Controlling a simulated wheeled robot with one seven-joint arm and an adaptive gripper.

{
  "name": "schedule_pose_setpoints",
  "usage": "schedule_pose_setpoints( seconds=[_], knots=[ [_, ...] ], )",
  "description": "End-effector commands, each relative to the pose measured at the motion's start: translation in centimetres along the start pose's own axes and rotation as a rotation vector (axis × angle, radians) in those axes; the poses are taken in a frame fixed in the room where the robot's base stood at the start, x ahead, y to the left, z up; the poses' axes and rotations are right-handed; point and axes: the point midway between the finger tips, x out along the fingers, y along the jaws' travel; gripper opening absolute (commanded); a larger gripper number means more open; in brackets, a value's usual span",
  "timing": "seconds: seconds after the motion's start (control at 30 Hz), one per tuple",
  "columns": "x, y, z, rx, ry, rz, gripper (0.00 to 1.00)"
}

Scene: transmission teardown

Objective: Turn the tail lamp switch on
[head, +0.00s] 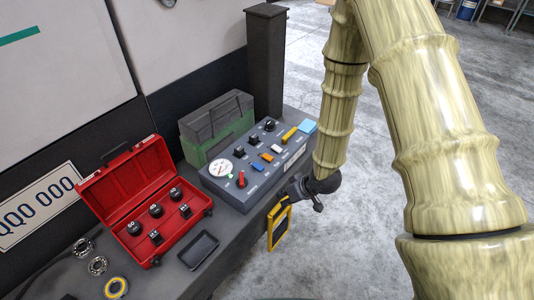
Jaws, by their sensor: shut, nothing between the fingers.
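A grey control panel (225,190) stands on the bench with a round white gauge (219,168) at its left end. A red lever (241,180) stands up beside the gauge. A row of rockers runs along the panel: blue (257,167), orange (267,157) and white (277,148). Several black switches or knobs (254,140) stand behind them. The labels are too small to read, so I cannot tell which is the tail lamp switch. My gripper (288,193) is small and dark, shut and empty, at the panel's front right side, apart from the rockers.
An open red case (128,187) with several black-topped parts stands left of the panel. A black tray (198,250) lies in front, and bearing rings (97,265) lie left. A green-and-black box (215,122) and a dark post (265,60) stand behind. A yellow-framed item (279,225) hangs by the bench edge.

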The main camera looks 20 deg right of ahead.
Motion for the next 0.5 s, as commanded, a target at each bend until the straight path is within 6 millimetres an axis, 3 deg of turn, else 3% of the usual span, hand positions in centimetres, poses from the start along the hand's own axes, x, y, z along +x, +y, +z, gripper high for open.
schedule_pose_setpoints(
  seconds=[0.2, 0.5],
  knots=[
    [-1.4, 2.0, -7.6, -0.128, 0.101, -0.032, 0.0],
    [-5.1, 4.1, -15.8, -0.298, 0.197, -0.043, 0.0]
  ],
)
